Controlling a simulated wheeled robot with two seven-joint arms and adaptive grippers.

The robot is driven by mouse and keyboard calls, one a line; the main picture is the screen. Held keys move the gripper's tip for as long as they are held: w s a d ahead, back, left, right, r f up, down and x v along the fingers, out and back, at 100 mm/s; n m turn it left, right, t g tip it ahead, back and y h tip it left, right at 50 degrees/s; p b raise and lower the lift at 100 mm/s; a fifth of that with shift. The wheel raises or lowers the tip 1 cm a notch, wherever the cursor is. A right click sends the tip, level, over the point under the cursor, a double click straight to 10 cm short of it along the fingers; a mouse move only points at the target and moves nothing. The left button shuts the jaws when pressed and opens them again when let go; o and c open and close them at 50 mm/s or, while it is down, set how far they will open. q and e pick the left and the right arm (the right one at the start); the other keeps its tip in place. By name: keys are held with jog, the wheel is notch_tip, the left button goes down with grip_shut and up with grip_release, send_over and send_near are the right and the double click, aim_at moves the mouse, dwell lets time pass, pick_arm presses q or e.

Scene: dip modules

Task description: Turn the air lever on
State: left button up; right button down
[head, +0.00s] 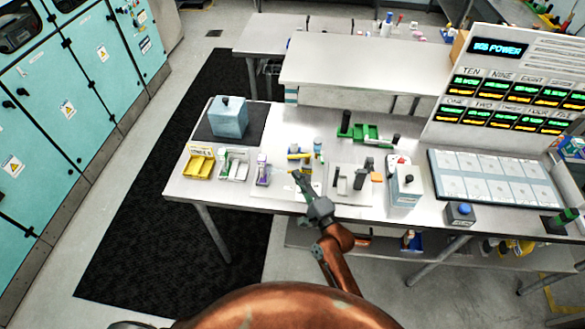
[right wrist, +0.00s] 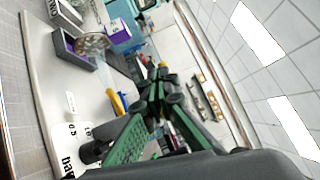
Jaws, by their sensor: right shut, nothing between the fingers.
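The air lever (head: 299,156) appears to be the small yellow handle beside a blue fitting (head: 318,147), near the middle of the table. In the right wrist view a yellow handle (right wrist: 117,102) stands out to the left of the fingers, near a plate marked "bar" (right wrist: 68,165). My right gripper (head: 296,176) is shut and empty, just in front of the yellow handle in the head view. It shows in the right wrist view too, its green fingers together (right wrist: 157,78). I cannot tell whether it touches the handle. My left gripper is out of view.
To the left stand a yellow bin (head: 199,163), a white bin (head: 233,166) and a purple-based piece (head: 263,172). A blue-grey box (head: 228,118) sits on a dark mat. Fixtures (head: 352,178) and a white box (head: 404,186) stand to the right, beside a panelled tray (head: 437,185).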

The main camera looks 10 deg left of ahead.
jog(key=v, duration=0.7)
jog(key=shift+d, duration=0.1)
